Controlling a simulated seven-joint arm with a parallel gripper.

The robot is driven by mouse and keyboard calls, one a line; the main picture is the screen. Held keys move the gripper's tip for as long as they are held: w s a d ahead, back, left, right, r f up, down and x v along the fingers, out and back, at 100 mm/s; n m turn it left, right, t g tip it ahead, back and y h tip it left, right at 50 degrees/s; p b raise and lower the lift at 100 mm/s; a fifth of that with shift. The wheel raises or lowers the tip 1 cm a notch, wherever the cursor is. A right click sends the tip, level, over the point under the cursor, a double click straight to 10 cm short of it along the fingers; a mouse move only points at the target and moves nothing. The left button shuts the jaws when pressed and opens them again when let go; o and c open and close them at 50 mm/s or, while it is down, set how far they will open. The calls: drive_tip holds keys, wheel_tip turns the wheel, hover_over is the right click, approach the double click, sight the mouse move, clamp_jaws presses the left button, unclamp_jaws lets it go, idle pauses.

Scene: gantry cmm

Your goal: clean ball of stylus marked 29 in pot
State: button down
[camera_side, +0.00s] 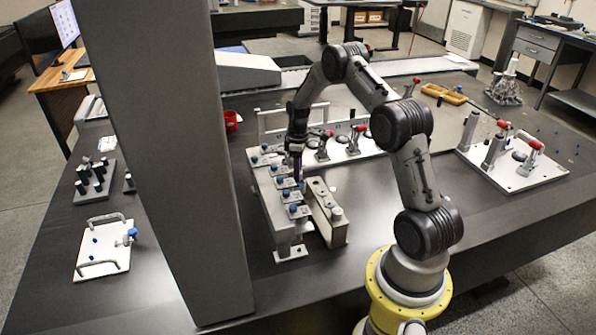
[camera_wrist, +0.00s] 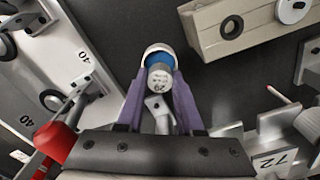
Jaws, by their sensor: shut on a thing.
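My gripper (camera_wrist: 158,88) has purple fingers shut on a small pale cylinder (camera_wrist: 158,77) with a blue band behind it, which I take as the stylus. The ball is hidden. A red cup (camera_side: 232,121) stands behind the rack; I cannot tell whether it is the pot.
A grey block with holes (camera_side: 326,212) stands close right of the rack. A plate with red-handled clamps (camera_side: 345,148) lies behind; a red handle (camera_wrist: 55,146) shows close by in the wrist view. A plate marked 72 (camera_wrist: 291,157) is at lower right. The right front table is clear.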

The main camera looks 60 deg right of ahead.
drive_tip(key=n, duration=0.5)
drive_tip(key=shift+n, duration=0.3)
drive_tip(key=n, duration=0.6)
drive_tip(key=m, duration=1.1)
drive_tip(key=shift+m, duration=0.3)
drive_tip(key=n, duration=0.5)
drive_tip(key=shift+n, duration=0.4)
drive_tip(key=shift+r, duration=0.1)
